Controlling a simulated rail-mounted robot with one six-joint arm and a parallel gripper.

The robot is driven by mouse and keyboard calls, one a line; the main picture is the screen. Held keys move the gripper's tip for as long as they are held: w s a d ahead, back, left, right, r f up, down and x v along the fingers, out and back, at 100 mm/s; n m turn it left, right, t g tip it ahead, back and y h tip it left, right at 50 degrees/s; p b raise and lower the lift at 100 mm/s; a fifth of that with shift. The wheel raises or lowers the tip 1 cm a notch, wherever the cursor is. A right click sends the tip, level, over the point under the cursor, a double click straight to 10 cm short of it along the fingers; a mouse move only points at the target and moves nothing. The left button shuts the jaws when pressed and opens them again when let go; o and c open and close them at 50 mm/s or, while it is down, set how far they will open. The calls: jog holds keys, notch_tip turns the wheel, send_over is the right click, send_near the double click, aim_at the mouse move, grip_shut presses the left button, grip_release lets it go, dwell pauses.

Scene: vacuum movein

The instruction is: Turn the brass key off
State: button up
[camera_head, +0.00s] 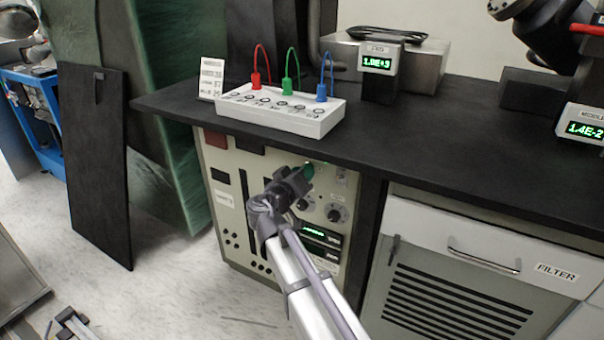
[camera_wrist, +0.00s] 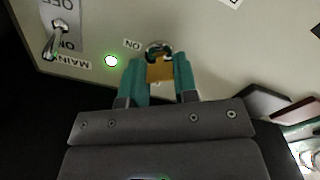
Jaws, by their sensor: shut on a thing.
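The brass key (camera_wrist: 160,68) sits in a round lock on the beige panel in the wrist view, close to a label reading ON. My gripper (camera_wrist: 160,82) has its teal fingers on both sides of the key and is shut on it. In the head view my gripper (camera_head: 307,172) reaches the upper part of the beige cabinet front (camera_head: 232,178), and the key is hidden there behind the gripper. A green lamp (camera_wrist: 111,61) is lit beside the lock.
A MAIN toggle switch (camera_wrist: 58,38) is left of the lock in the wrist view. The black bench top (camera_head: 440,120) overhangs the cabinet just above my gripper. A white box with coloured cables (camera_head: 290,112) stands on it. Knobs (camera_head: 337,212) and green displays (camera_head: 320,238) are below.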

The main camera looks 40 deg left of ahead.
jog(key=n, duration=0.5)
jog(key=shift+n, duration=0.3)
jog(key=n, duration=0.5)
jog(key=shift+n, duration=0.4)
jog(key=o, duration=0.9)
jog(key=shift+s, duration=0.1)
jog(key=s, duration=0.3)
jog(key=s+d, duration=0.1)
jog(key=s, duration=0.6)
jog(key=shift+s+d, duration=0.25)
jog(key=shift+s, duration=0.05)
